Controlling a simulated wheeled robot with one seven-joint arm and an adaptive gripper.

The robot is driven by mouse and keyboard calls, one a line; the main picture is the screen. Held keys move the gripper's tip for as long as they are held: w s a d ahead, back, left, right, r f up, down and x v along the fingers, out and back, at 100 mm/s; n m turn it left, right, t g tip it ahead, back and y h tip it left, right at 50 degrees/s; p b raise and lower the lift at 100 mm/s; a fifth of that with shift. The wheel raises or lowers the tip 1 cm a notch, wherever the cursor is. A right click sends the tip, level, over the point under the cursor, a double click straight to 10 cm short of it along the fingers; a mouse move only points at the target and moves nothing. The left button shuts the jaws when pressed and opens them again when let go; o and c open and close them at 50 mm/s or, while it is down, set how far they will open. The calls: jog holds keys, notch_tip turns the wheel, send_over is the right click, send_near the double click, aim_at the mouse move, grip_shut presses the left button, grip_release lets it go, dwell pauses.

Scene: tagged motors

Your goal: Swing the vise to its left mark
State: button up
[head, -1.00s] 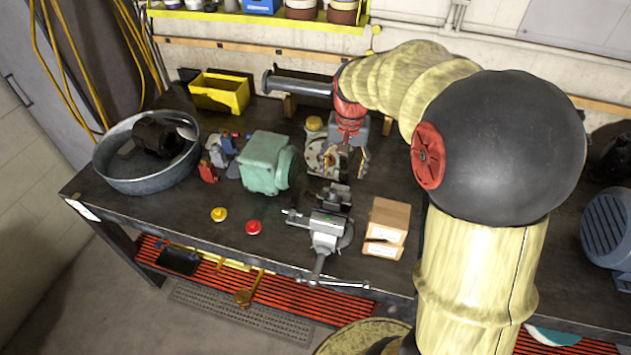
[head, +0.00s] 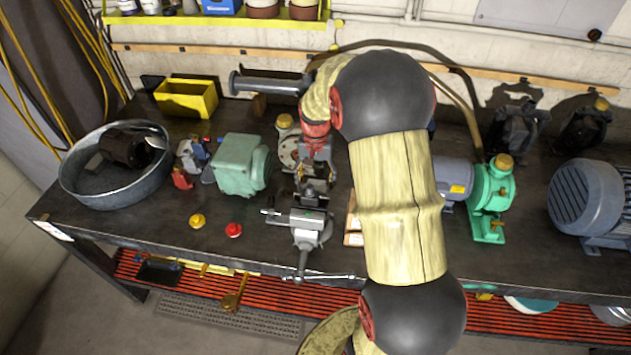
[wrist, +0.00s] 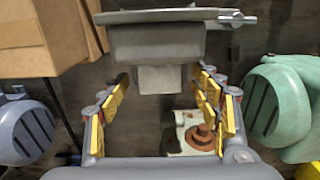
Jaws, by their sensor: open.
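The grey bench vise (head: 305,218) stands at the front edge of the dark workbench, its long handle pointing toward the front. My gripper (head: 316,178) is just behind the vise, pointing down. In the wrist view the vise (wrist: 155,42) fills the top middle, with a paler block at its near end. My gripper (wrist: 163,82) is open there, its yellow-padded fingers on either side of that block. I cannot tell whether they touch it. I cannot make out a left mark for the vise.
A yellow knob (head: 197,221) and a red knob (head: 234,230) lie left of the vise. A teal motor (head: 240,165) stands behind them. Cardboard boxes (head: 353,225) sit close on the right, partly hidden by my arm. A round metal tub (head: 110,195) is far left.

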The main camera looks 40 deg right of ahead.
jog(key=shift+f, duration=0.1)
jog(key=shift+c, duration=1)
grip_shut()
